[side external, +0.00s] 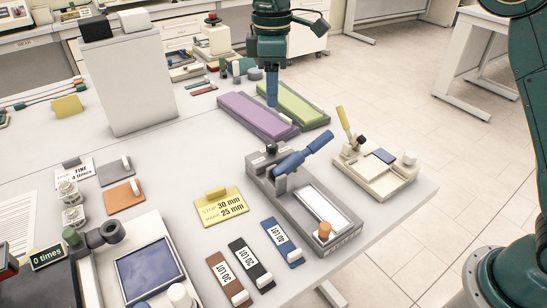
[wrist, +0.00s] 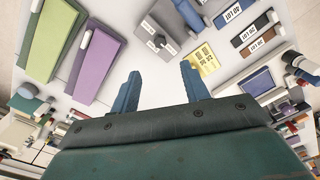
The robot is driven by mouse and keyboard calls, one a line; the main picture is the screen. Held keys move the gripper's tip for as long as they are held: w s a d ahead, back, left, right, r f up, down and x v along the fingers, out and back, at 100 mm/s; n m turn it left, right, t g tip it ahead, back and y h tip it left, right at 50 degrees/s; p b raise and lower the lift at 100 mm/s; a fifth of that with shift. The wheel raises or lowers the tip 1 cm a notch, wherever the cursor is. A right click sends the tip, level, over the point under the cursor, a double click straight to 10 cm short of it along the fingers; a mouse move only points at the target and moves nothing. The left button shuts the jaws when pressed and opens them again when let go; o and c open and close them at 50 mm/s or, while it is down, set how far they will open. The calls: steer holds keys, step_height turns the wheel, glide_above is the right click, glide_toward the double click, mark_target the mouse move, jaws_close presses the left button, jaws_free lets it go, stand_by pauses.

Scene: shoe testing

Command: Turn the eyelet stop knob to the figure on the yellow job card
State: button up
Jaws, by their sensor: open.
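A cream device (side external: 378,178) with a yellow lever stands right of the press. Lot cards (side external: 250,262) lie in front. A tall white box (side external: 122,80) stands at the back left.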

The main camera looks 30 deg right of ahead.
mark_target(272, 144)
step_height(272, 144, down, 13)
steer(key=shift+f, duration=0.2)
stand_by(0.5)
steer(key=c, duration=1)
